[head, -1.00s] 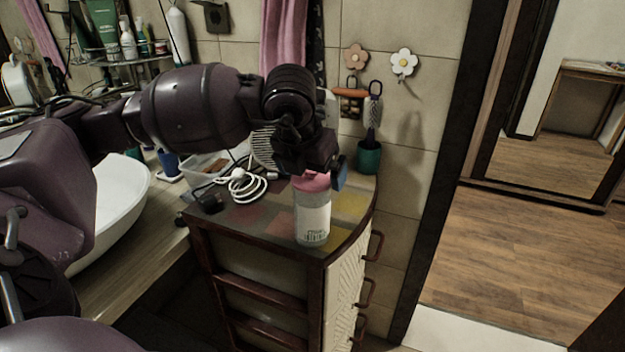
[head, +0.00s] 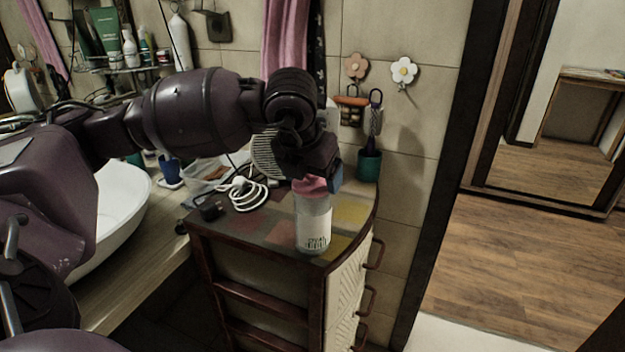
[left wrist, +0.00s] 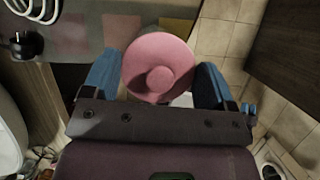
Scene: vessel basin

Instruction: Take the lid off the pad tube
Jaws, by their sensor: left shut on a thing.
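The pad tube (head: 313,225) is a clear and white cylinder with a printed label, standing upright near the front edge of the cabinet top. Its pink lid (head: 310,185) is at the top of the tube; whether the two are touching is hard to tell. My left gripper (head: 322,178) comes down over the lid from above, with its blue fingers on either side. In the left wrist view the round pink lid (left wrist: 159,70) with its central knob lies between the blue fingertips of the left gripper (left wrist: 157,82), which is shut on it. My right gripper is not in view.
The cabinet top (head: 262,225) has a coiled white cable (head: 247,194), a black plug (head: 209,209) and a clear bin behind. A white basin (head: 115,210) is at left.

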